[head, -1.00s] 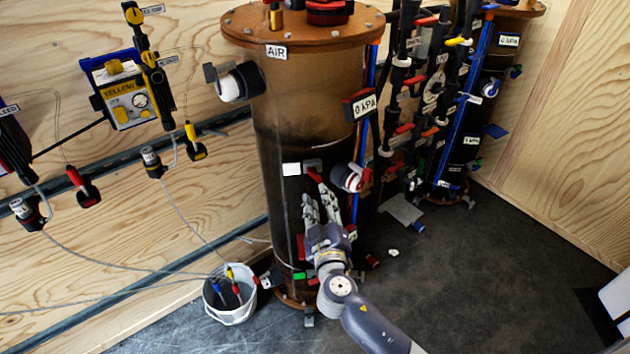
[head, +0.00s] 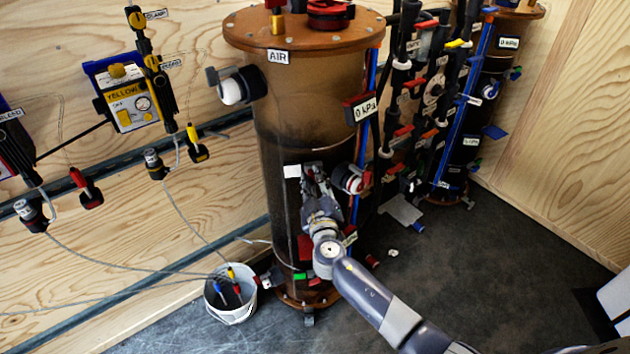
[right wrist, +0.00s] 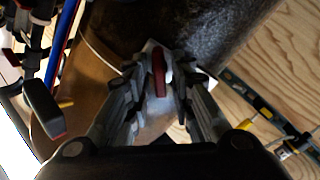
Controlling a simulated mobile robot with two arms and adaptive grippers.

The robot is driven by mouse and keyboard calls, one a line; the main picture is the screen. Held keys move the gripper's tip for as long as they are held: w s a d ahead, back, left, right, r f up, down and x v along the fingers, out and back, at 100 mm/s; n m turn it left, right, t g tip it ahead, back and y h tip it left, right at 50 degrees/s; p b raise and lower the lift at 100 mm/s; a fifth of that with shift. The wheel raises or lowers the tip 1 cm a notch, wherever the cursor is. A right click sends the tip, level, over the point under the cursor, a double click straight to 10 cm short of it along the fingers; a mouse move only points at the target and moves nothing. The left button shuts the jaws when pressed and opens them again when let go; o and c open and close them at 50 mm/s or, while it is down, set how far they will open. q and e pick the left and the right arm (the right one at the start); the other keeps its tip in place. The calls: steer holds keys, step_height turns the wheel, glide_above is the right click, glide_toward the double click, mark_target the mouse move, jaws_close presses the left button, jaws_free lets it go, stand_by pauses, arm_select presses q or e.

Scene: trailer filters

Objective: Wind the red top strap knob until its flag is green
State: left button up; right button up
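The tall brown filter column (head: 285,125) stands in the middle of the head view. The red strap knob (right wrist: 158,72) shows in the right wrist view as a narrow red bar against a pale plate, between my right gripper's fingers. In the head view, the gripper hides this knob. My right gripper (head: 316,172) is at the column's front; its fingers (right wrist: 158,88) stand on either side of the knob with narrow gaps. A small white plate (head: 291,171) sits just left of it; I see no green on it. My left gripper is not in view.
A white-and-red fitting (head: 350,180) sits close right of the gripper. Low on the column is a green flag (head: 300,276). A white bucket (head: 232,308) with cables stands at left. Black piping (head: 400,85) rises at right. The floor (head: 480,260) at right is mostly clear.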

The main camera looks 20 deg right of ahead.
jaws_close()
steer(key=shift+f+n, duration=0.1)
steer(key=shift+n, duration=0.2)
steer(key=shift+b, duration=0.3)
steer(key=shift+n+b, duration=0.35)
steer(key=shift+n, duration=0.85)
steer(key=shift+a+n, duration=0.1)
steer(key=shift+n, duration=1.3)
